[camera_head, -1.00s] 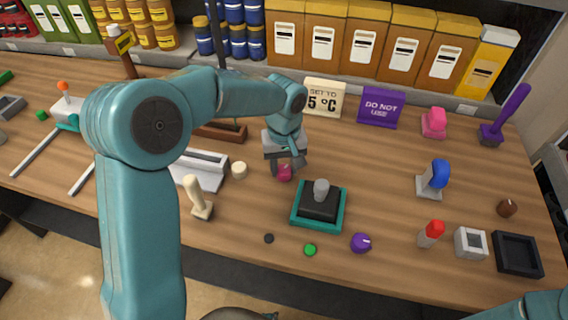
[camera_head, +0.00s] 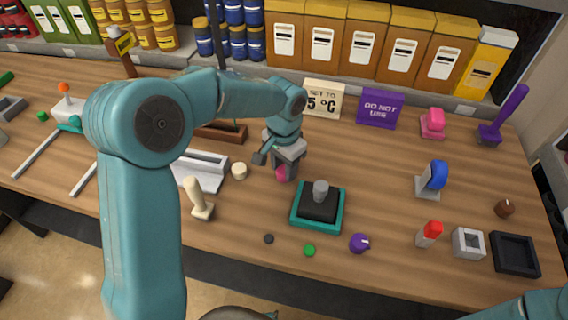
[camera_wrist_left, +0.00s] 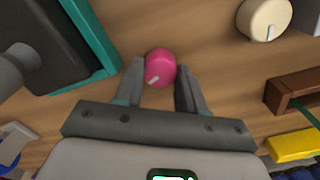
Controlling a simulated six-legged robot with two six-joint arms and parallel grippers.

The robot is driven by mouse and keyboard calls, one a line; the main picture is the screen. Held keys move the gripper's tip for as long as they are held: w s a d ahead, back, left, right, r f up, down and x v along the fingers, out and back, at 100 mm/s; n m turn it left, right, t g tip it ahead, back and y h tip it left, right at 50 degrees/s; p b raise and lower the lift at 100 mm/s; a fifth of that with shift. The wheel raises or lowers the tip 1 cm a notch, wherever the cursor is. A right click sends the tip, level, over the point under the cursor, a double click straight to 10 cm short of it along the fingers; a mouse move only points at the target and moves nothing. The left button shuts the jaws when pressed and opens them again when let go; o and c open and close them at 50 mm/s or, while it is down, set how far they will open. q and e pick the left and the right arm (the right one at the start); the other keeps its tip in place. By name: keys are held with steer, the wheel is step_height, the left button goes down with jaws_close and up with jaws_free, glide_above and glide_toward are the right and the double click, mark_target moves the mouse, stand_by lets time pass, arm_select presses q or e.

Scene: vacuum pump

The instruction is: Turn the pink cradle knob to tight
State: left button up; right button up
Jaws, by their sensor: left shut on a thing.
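The pink knob (camera_head: 282,174) stands on the wooden table, left of the teal-rimmed black tray. In the left wrist view the round pink knob (camera_wrist_left: 161,65) has a short pale mark on its lower left edge. My left gripper (camera_head: 286,170) points down over it. In the left wrist view the two grey fingers of my left gripper (camera_wrist_left: 160,80) are shut around the knob, one on each side. The knob's base is hidden. I cannot read any tight mark. My right gripper is out of view.
The black block with a grey post in a teal tray (camera_head: 294,217) stands close on the right. A cream knob (camera_head: 239,171) stands to the left. A brown tray (camera_head: 222,133) and a "5 °C" sign (camera_head: 323,98) lie behind.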

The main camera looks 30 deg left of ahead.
mark_target(283, 170)
arm_select(q)
steer(key=shift+r+m+p, duration=0.15)
steer(key=shift+m+p, duration=0.15)
steer(key=shift+m, duration=1.7)
steer(key=o, duration=0.9)
steer(key=shift+o, duration=0.8)
steer(key=shift+r, duration=0.25)
step_height(283, 170, up, 16)
steer(key=shift+s+f, duration=0.1)
steer(key=shift+s, duration=0.05)
